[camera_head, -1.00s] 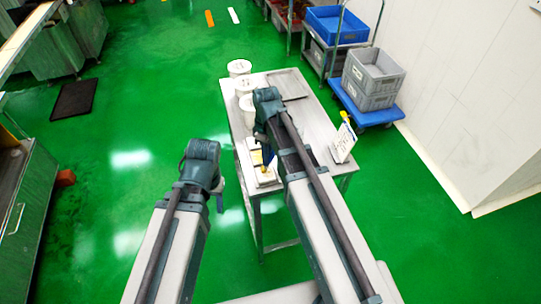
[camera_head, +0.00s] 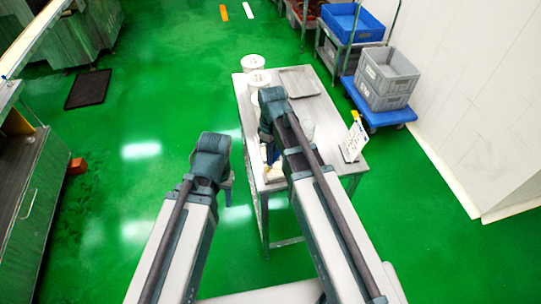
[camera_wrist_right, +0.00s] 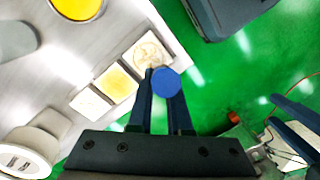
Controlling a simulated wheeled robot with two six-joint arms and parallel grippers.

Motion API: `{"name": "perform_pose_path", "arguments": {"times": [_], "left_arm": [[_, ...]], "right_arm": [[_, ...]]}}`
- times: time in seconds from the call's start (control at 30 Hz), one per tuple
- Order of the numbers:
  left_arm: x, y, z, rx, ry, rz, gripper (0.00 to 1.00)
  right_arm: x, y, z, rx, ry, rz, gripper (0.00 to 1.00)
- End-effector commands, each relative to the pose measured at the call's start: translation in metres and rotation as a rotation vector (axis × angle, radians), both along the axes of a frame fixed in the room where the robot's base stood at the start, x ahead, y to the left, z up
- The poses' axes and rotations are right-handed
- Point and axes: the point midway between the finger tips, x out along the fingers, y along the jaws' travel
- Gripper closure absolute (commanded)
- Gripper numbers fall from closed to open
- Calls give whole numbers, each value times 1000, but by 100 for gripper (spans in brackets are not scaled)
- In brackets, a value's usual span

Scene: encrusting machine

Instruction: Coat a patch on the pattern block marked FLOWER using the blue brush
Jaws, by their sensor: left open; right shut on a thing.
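The blue brush (camera_wrist_right: 166,82) is held in my right gripper (camera_wrist_right: 160,80); its round blue end faces the wrist camera and its bristles are hidden. Several pale pattern blocks lie in a row by the table edge. The block nearest the brush end has a round, flower-like brown pattern (camera_wrist_right: 148,50). Beside it is a block with a yellow face (camera_wrist_right: 116,82), then a plainer pale block (camera_wrist_right: 88,102). No lettering is readable. Whether the bristles touch a block cannot be seen. My left gripper (camera_wrist_right: 274,110) is open and empty, off the table over the floor.
A container of yellow liquid (camera_wrist_right: 77,6) and a white pot (camera_wrist_right: 28,150) stand on the table. In the head view, white tubs (camera_head: 253,63), a metal tray (camera_head: 299,82) and an upright sign (camera_head: 354,141) share the tabletop.

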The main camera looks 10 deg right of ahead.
Motion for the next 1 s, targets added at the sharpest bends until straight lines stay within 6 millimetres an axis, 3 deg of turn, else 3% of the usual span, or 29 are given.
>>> {"name": "perform_pose_path", "arguments": {"times": [0.3,0.67,1.0], "left_arm": [[0,0,-1,0,0,0,50],[0,0,-1,0,0,0,50],[0,0,1,0,0,0,50]], "right_arm": [[1,-26,-1,0,0,-1,100],[1,-34,-1,-1,0,-1,100],[2,-60,1,-1,1,-1,100]]}}
